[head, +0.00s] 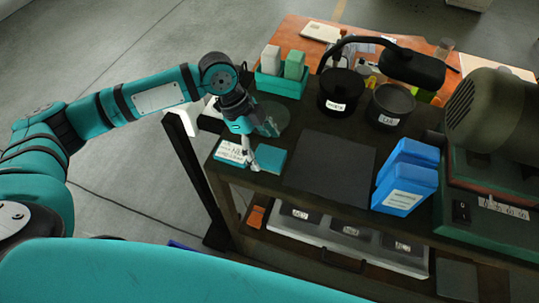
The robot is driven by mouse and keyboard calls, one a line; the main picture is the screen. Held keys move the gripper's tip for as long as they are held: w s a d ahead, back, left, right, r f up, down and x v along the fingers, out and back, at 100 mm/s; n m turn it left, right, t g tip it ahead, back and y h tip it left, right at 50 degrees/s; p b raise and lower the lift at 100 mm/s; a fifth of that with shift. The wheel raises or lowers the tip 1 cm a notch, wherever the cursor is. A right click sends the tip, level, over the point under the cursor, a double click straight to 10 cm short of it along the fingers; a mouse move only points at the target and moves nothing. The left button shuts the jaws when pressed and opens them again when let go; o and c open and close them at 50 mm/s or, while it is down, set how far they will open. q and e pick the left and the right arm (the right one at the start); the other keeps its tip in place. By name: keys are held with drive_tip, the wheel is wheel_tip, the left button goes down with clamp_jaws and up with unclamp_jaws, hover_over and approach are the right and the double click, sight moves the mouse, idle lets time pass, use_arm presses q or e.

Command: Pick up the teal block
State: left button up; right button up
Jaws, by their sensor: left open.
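The teal block (271,160) looks like a flat teal square. It lies on the dark bench top (242,177) near its left front edge, beside a white label card with a teal edge (230,151). My left gripper (252,163) points down at the block's left side, between the card and the block. Its jaws are open and nothing shows between them. I cannot tell whether a fingertip touches the block. My right gripper is not in view.
Two black pots (340,90) (389,106), a black lamp (412,66), blue bottles (405,178) and a grey-green machine (492,115) stand to the right. A dark mat (329,166) lies clear.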

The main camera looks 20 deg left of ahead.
sight(270, 155)
use_arm(q)
drive_tip(key=x, duration=0.1)
drive_tip(key=p+x, duration=0.1)
drive_tip(key=x, duration=0.1)
drive_tip(key=shift+w+d+f, duration=0.2)
drive_tip(key=shift+w+d, duration=0.05)
drive_tip(key=shift+d, duration=0.15)
drive_tip(key=shift+f, duration=0.25)
drive_tip(key=c, duration=1.4)
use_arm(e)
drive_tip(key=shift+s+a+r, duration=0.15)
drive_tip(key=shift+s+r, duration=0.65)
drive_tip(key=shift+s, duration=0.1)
use_arm(q)
drive_tip(key=shift+r, duration=0.1)
